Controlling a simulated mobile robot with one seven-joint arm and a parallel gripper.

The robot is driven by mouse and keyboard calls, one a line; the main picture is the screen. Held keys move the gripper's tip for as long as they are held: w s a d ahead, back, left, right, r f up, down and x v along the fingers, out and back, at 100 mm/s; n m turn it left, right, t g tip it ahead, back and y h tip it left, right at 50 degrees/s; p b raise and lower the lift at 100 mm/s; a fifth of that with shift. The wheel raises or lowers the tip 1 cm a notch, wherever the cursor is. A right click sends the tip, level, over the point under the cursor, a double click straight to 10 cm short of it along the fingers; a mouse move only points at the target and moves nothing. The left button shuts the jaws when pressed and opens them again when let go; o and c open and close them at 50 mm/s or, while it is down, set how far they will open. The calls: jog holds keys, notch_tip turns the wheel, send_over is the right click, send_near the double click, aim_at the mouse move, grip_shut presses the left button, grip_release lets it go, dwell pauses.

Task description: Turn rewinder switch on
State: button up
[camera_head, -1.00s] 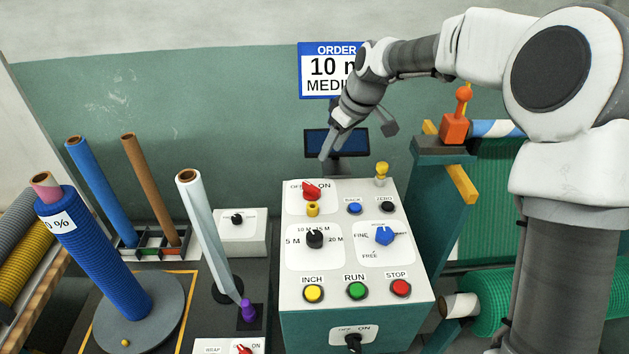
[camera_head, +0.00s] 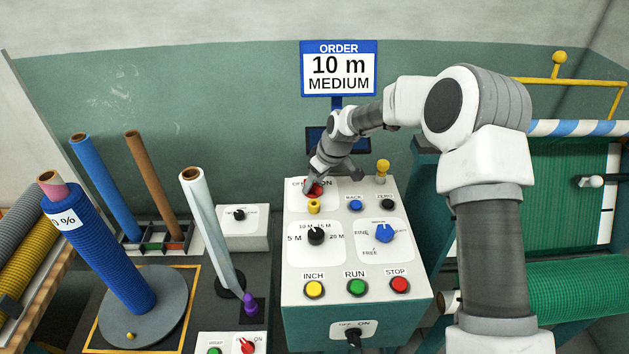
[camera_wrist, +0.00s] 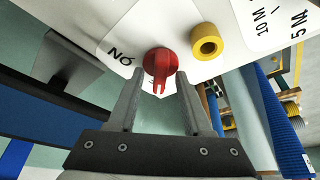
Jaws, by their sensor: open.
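The red OFF/ON rotary switch (camera_head: 314,188) sits at the top left of the white control panel (camera_head: 296,262). In the wrist view the red switch knob (camera_wrist: 160,66) lies just beyond and between the two fingertips. My gripper (camera_wrist: 156,80) is open, with a finger on each side of the knob; I cannot tell whether either touches it. In the head view my gripper (camera_head: 310,183) reaches down to the switch and partly hides it and its label. The "ON" label shows beside the knob in the wrist view.
A yellow cylinder (camera_wrist: 206,40) stands close beside the red knob. Blue BACK (camera_head: 355,204) and black ZERO (camera_head: 387,206) buttons are to the right. A yellow-topped post (camera_head: 382,171) stands at the panel's upper right. A dark screen (camera_head: 362,145) is behind my arm.

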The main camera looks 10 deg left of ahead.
jog(key=shift+c, duration=0.3)
grip_shut()
jog(key=shift+f+m+b, duration=0.15)
jog(key=shift+m+b, duration=0.25)
jog(key=shift+b, duration=0.15)
jog(key=shift+m+b, duration=0.3)
jog(key=shift+s+a+f+m+t+h+b, duration=0.1)
jog(key=shift+m+t+h+b, duration=0.4)
jog(key=shift+m+b, duration=0.65)
jog(key=m+b, duration=0.1)
jog(key=m, duration=0.1)
jog(key=m+t+h+b, duration=0.1)
jog(key=m+b, duration=0.1)
jog(key=shift+a+m+h, duration=0.15)
jog(key=shift+m+h, duration=0.1)
jog(key=shift+h, duration=0.05)
jog(key=m+h, duration=0.1)
jog(key=m, duration=0.1)
jog(key=m+b, duration=0.1)
jog(key=m, duration=0.1)
jog(key=shift+a+r+m+h, duration=0.1)
jog(key=shift+r+m+h, duration=0.1)
jog(key=shift+m+h, duration=0.15)
jog(key=m+h, duration=0.1)
jog(key=m, duration=0.1)
jog(key=m+h, duration=0.1)
jog(key=m, duration=0.2)
jog(key=shift+g, duration=0.3)
